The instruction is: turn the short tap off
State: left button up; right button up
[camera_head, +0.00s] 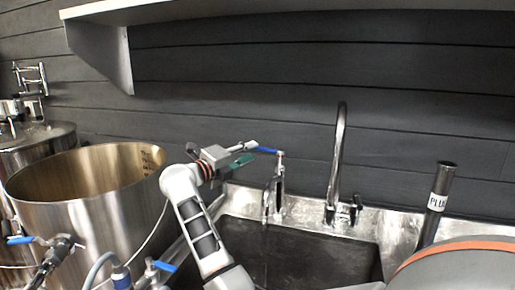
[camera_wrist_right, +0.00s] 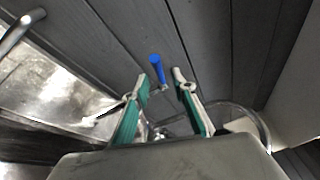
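The short tap (camera_head: 277,190) stands upright at the back left of the sink. Its blue lever (camera_head: 266,150) is at the top and points left toward my right gripper (camera_head: 251,151). In the right wrist view the blue lever (camera_wrist_right: 157,70) shows just beyond and between the green-padded fingertips of my right gripper (camera_wrist_right: 160,82). The fingers are apart, with nothing held. I cannot tell whether they touch the lever. A faint thin streak below the spout may be running water. My left gripper is not in view.
A tall curved tap (camera_head: 340,150) stands right of the short tap. The dark sink basin (camera_head: 300,255) lies below both. A large steel kettle (camera_head: 95,210) is at the left. A dark tube (camera_head: 437,205) stands at the right. A shelf (camera_head: 190,10) is overhead.

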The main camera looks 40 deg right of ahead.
aim_at(258, 148)
jog(key=d, duration=0.5)
jog(key=shift+w+d, duration=0.25)
jog(key=shift+w, duration=0.1)
jog(key=shift+d+f, duration=0.1)
jog(key=shift+d, duration=0.05)
grip_shut()
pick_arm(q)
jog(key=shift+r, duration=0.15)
